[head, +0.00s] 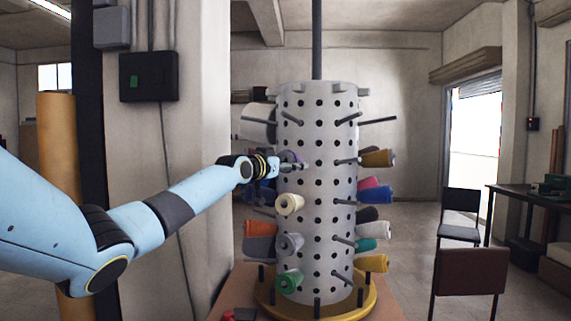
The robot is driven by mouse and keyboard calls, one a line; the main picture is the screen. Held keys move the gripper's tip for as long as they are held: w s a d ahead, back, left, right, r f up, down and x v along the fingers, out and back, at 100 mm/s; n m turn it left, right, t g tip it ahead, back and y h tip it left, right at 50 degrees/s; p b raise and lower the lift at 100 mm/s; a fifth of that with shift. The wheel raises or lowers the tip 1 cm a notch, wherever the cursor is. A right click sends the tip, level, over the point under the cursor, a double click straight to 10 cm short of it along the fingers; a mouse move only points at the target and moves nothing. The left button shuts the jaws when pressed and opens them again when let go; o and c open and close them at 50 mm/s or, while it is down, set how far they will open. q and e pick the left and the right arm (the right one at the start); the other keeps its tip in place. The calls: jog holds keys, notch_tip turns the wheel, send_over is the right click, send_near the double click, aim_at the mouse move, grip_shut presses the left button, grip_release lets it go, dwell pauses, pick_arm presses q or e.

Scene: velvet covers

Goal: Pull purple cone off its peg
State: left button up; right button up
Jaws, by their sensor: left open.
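A purple cone (287,156) shows in small part on the front of the pale perforated drum (318,215), at upper-middle height. My left gripper (302,165) is at this cone, with its fingers in front of the drum and hiding much of the cone. It is open; I cannot tell whether the fingers touch the cone. The cone's peg is hidden. My right gripper is out of view.
A cream cone (289,204), a grey cone (290,243) and a green cone (288,282) sit below the gripper. Several coloured cones and bare pegs stick out on both sides. The drum stands on a yellow round base (362,303). Chairs (470,271) and a table stand at the right.

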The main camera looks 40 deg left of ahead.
pick_arm(q)
jog(key=shift+c, duration=0.5)
jog(key=c, duration=1.2)
jog(key=shift+s+r+p, duration=0.25)
jog(key=shift+s+p, duration=0.05)
jog(key=shift+p, duration=0.45)
